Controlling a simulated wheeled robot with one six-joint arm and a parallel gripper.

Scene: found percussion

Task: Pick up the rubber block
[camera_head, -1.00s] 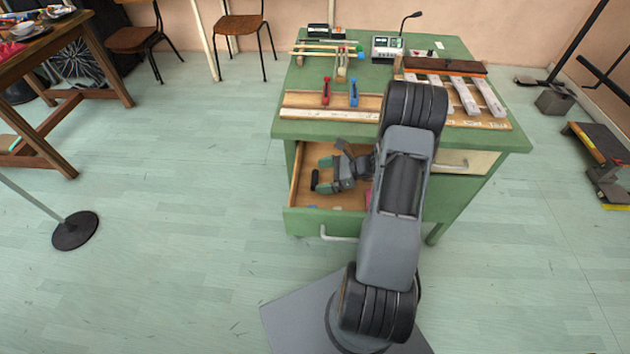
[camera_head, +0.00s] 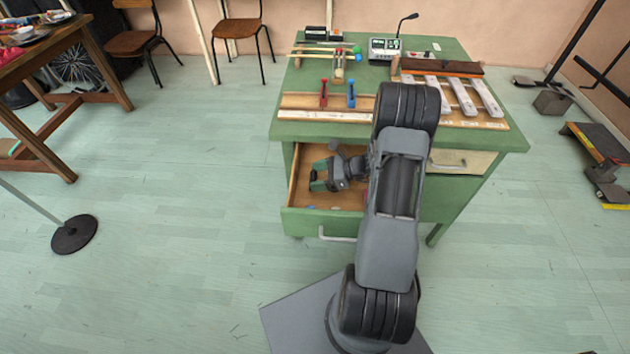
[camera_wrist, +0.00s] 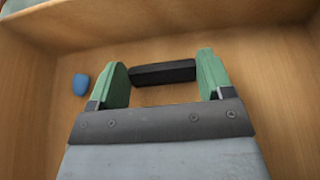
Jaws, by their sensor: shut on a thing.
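The rubber block is a black bar (camera_wrist: 163,72) between the green fingertips of my gripper (camera_wrist: 163,78) in the wrist view. My gripper is shut on it, with a finger at each end of the bar. In the head view my gripper (camera_head: 321,179) is inside the open drawer (camera_head: 300,222) of the green desk, toward its left side. The block is hard to make out there among the fingers. I cannot tell whether the block touches the drawer floor.
A small blue thing (camera_wrist: 81,84) lies in the drawer left of my gripper. Wooden drawer walls stand close around. The green desktop (camera_head: 400,135) above carries wooden bars, a red and a blue peg, mallets and a small device.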

